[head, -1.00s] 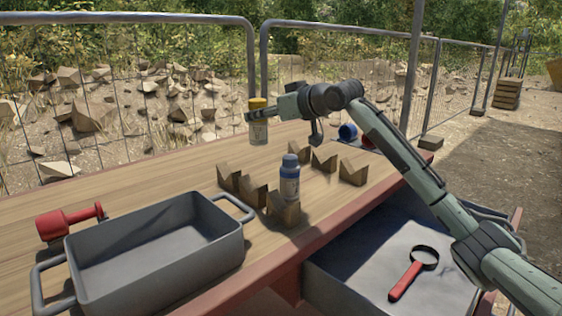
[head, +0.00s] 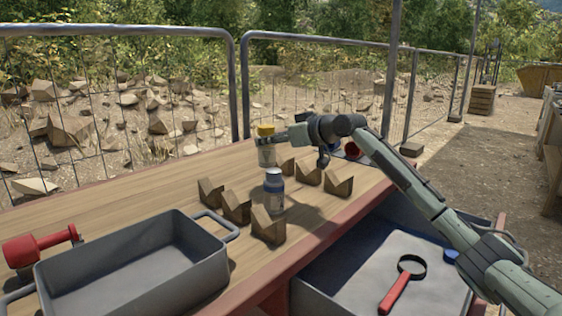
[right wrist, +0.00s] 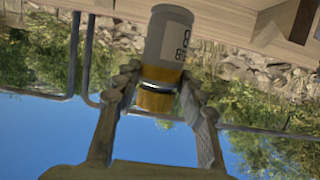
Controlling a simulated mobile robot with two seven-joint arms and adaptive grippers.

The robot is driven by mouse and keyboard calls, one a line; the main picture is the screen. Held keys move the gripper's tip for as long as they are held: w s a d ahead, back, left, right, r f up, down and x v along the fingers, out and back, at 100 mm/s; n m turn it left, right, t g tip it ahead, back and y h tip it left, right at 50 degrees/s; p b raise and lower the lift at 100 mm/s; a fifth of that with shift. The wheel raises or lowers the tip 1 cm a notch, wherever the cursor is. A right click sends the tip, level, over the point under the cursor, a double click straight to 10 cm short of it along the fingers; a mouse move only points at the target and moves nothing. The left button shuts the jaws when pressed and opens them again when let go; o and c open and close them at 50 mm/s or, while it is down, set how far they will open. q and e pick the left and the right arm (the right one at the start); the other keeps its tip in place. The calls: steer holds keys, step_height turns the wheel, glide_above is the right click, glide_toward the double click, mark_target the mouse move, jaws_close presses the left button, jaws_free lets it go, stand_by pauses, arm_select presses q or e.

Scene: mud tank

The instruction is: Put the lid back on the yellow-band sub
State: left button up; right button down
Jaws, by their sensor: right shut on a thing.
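My left gripper is not in view.
A second bottle (head: 274,190) with a blue-grey top stands by several notched wooden blocks (head: 236,207). A grey tray (head: 182,277) and a red tool (head: 35,248) are at left. A magnifier (head: 402,284) and a blue round thing (head: 450,256) are at lower right.

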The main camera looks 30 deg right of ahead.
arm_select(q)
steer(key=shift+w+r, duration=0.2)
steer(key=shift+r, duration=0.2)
arm_select(e)
steer(key=d, duration=0.1)
steer(key=d+f, duration=0.1)
steer(key=d, duration=0.1)
steer(key=shift+w+d+f, duration=0.15)
steer(key=shift+w+f, duration=0.15)
steer(key=shift+f, duration=0.05)
step_height(320, 180, down, 4)
steer(key=shift+r, duration=0.1)
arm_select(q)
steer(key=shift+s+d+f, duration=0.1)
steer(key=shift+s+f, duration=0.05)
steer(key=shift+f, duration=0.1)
arm_select(e)
steer(key=shift+f, duration=0.2)
